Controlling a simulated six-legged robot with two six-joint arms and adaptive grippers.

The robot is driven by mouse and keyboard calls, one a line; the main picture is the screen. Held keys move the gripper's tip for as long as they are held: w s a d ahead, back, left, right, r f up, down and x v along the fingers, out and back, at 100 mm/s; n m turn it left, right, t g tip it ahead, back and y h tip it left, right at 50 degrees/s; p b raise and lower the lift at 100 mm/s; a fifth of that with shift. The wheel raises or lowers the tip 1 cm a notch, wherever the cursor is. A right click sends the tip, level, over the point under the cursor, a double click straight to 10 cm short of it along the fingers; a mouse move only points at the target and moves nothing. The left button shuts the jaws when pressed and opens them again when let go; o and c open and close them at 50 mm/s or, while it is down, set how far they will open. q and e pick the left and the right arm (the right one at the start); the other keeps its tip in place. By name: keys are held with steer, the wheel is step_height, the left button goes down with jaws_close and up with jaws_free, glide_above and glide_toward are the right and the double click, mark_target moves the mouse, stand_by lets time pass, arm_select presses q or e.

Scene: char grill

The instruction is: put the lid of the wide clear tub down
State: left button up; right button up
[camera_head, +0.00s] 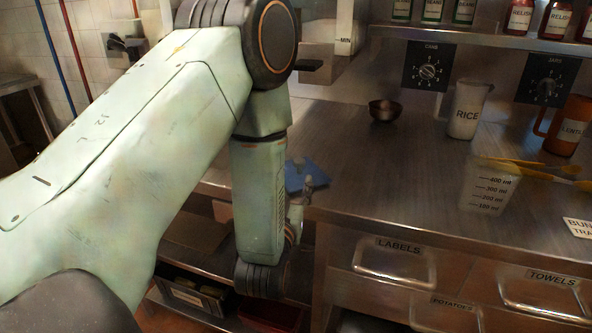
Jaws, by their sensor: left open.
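A clear container (487,188) with ml marks stands on the steel counter at the right. I cannot tell whether it is the wide clear tub. I cannot pick out its lid for certain. A flat blue piece (305,176) lies at the counter's left front edge, partly hidden behind my arm. My left gripper (304,192) shows only in part past my forearm, at that edge and close to the blue piece. It is open, and I see nothing held in it. My right gripper is out of view.
Yellow utensils (535,168) lie by the clear container. A RICE jug (467,112), an orange LENTILS jug (566,126) and a small dark bowl (384,110) stand further back. Labelled drawers (394,262) sit below. The middle of the steel counter (400,170) is clear.

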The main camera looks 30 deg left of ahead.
arm_select(q)
steer(key=s+d+f+m+g+h, duration=0.1)
steer(key=s+d+f+g+h, duration=0.3)
steer(key=s+f, duration=0.55)
steer(key=s+d+f+m+g+h, duration=0.15)
steer(key=s+f+g, duration=0.45)
steer(key=f, duration=0.6)
steer(key=s+d+f+m+g+h, duration=0.1)
steer(key=s+d+f+g, duration=0.1)
steer(key=s, duration=0.6)
steer(key=s+d+f+g, duration=0.2)
steer(key=s+f+g, duration=0.3)
steer(key=s, duration=0.4)
steer(key=shift+s+d+m+h, duration=0.2)
steer(key=shift+m+h, duration=0.15)
steer(key=shift+a, duration=0.1)
